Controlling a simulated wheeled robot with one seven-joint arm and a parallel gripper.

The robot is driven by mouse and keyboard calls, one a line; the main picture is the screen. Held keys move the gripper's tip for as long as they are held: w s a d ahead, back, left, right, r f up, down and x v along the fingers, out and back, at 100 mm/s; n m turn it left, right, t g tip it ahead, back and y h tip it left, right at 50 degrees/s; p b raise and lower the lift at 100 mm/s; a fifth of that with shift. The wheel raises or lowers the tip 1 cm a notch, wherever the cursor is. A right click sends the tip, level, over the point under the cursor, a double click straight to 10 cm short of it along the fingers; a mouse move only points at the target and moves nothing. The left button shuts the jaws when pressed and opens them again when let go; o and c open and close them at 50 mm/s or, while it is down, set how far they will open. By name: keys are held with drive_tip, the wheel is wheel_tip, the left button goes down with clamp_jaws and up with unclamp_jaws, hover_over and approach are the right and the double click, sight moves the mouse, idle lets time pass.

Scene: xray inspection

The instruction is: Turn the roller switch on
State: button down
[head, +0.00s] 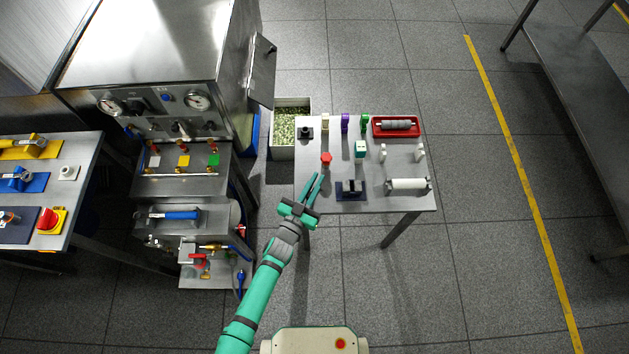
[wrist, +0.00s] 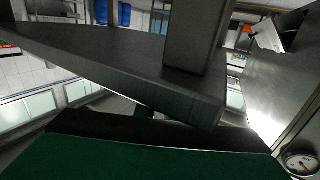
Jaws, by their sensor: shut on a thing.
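I cannot tell for certain which part is the roller switch. A red knob on a yellow plate (head: 50,220) sits on the left bench. A red knob (head: 326,158) and a black knob (head: 305,132) stand on the right table (head: 340,140). My gripper (head: 317,180) overlaps that table's near left corner in the head view. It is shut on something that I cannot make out. In the wrist view a dark green part of my gripper (wrist: 150,160) fills the bottom, and a grey slab with a post (wrist: 195,40) crosses close in front.
A steel machine with gauges (head: 150,100) stands at the left. The right table also holds a red tray (head: 376,133), a white roller (head: 408,186) and a dark blue block (head: 351,190).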

drive_tip(key=shift+s+d+f+m+g+h, duration=0.1)
drive_tip(key=shift+s+d+m+g+h, duration=0.05)
drive_tip(key=shift+m+g+h, duration=0.7)
drive_tip(key=shift+s+d+r+m+g+h, duration=0.1)
drive_tip(key=shift+s+d+m+g+h, duration=0.1)
drive_tip(key=shift+m+g+h, duration=0.6)
drive_tip(key=shift+s+d+f+m+g+h, duration=0.15)
drive_tip(key=shift+m+g+h, duration=0.35)
drive_tip(key=shift+h, duration=0.55)
drive_tip(key=shift+s+d+m+g+h, duration=0.1)
drive_tip(key=shift+s+m+g+h, duration=0.05)
drive_tip(key=shift+m+g+h, duration=0.45)
drive_tip(key=shift+s+d+m+g+h, duration=0.1)
drive_tip(key=shift+m+g+h, duration=0.3)
drive_tip(key=shift+m+g, duration=0.25)
drive_tip(key=c, duration=1.8)
unclamp_jaws()
drive_tip(key=shift+c, duration=0.2)
drive_tip(key=shift+s, duration=0.1)
drive_tip(key=v, duration=1)
drive_tip(key=shift+a, duration=0.4)
